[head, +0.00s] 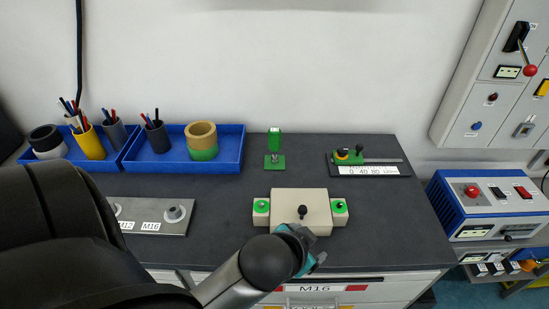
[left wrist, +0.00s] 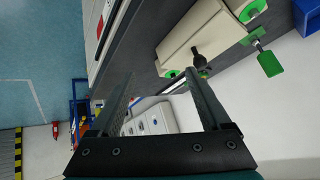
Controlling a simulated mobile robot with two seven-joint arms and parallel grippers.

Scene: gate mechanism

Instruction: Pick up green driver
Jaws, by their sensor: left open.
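The green driver (head: 275,140) stands upright on a small green base near the back middle of the dark bench. In the left wrist view a green piece with a dark shaft (left wrist: 270,63) shows at the upper right, probably the driver. My left gripper (head: 308,250) is at the front edge of the bench, before the beige box and well short of the driver. Its two fingers (left wrist: 160,76) are apart with nothing between them. The arm hides part of the bench front. My right gripper is not in view.
A beige box (head: 290,207) with a black knob and green side pads lies between gripper and driver. Blue trays (head: 228,163) with pens and rolls stand left. A green-and-black gauge (head: 350,156) is right. A metal plate (head: 150,222) lies front left. Bare bench surrounds the driver.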

